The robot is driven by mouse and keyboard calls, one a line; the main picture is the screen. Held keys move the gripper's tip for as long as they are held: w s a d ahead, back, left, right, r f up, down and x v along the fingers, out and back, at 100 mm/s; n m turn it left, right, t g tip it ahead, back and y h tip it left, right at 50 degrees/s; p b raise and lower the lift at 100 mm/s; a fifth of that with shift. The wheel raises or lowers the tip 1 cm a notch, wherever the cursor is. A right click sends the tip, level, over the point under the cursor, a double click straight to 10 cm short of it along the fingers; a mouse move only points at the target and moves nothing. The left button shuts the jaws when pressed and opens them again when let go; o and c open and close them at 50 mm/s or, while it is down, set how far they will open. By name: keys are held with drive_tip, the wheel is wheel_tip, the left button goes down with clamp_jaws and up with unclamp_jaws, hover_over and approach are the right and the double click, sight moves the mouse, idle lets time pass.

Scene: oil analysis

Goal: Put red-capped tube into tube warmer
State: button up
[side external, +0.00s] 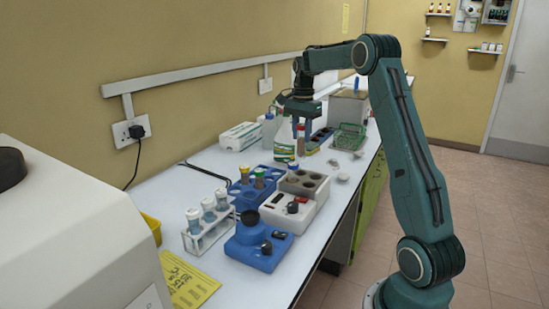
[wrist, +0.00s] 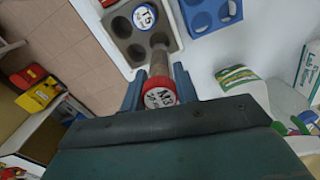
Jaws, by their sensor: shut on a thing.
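My gripper (wrist: 160,88) is shut on the red-capped tube (wrist: 160,97), whose cap label reads M3. In the wrist view the tube body points away from the camera, its far end overlapping the tube warmer's grey block (wrist: 167,18). In the side view my gripper (side external: 300,124) holds the tube (side external: 301,140) upright, above and behind the tube warmer (side external: 297,216). The warmer is a white box with a grey block of round wells. A blue-capped tube (wrist: 145,17), marked T5, stands in one well; other visible wells look empty. The held tube's clearance is unclear.
A blue rack (side external: 237,190) with orange- and green-capped tubes stands left of the warmer. A blue device (side external: 258,250) and a white rack (side external: 205,235) of tubes stand nearer. A green-labelled bottle (side external: 284,148) and a green wire basket (side external: 348,137) stand behind.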

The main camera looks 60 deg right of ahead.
sight(302, 124)
drive_tip(key=shift+f, duration=5.1)
drive_tip(key=o, duration=1)
wheel_tip(302, 124, up, 13)
drive_tip(key=shift+r, duration=0.4)
